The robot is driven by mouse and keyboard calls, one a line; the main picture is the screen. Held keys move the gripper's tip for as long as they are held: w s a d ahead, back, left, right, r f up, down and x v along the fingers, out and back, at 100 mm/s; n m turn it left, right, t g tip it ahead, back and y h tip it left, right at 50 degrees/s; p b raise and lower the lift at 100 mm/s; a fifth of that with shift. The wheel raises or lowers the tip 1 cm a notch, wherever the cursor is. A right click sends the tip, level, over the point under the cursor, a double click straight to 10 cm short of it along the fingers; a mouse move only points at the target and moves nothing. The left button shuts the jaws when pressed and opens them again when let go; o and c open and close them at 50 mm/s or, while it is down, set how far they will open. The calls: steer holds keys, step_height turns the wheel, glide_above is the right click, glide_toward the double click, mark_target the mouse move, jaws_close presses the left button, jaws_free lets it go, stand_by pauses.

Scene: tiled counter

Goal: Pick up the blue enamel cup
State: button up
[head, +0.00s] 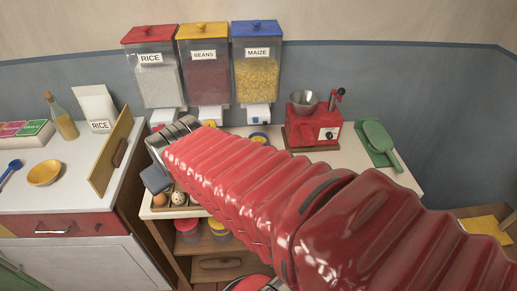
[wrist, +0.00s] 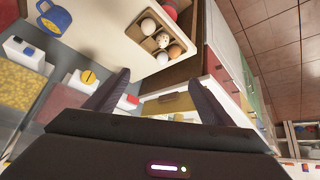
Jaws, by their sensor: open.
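An egg tray (wrist: 143,37) holds several eggs. Rice (head: 157,82), beans (head: 208,80) and maize (head: 257,77) dispensers hang along the wall. A red grinder (head: 313,128) and green scoop (head: 379,138) stand right. A yellow board (head: 111,153) stands upright on the left counter's edge.

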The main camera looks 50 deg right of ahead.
steer(key=w+d+f+m+t+h, duration=0.15)
steer(key=d+f, duration=0.25)
steer(key=d, duration=0.6)
steer(key=w+d+f+m+h, duration=0.1)
steer(key=w+d+f+h, duration=0.2)
steer(key=d, duration=0.7)
steer(key=s+d+f+t, duration=0.1)
steer(key=s+d+f, duration=0.1)
steer(key=d+f, duration=0.1)
steer(key=s+d+f+m, duration=0.1)
steer(key=s+d+f, duration=0.1)
steer(key=d+f, duration=0.2)
steer(key=s+d+f+t, duration=0.1)
steer(key=s+d+f, duration=0.1)
steer(key=d, duration=0.4)
steer(key=shift+s+f+m+t+h, duration=0.35)
steer(key=shift+s+f, duration=0.05)
steer(key=shift+f, duration=0.25)
steer(key=shift+s+d+f, duration=0.25)
steer(key=shift+s+d, duration=0.1)
steer(key=shift+s, duration=0.1)
steer(key=shift+w, duration=0.15)
steer(key=x, duration=0.8)
steer(key=shift+w+d, duration=0.15)
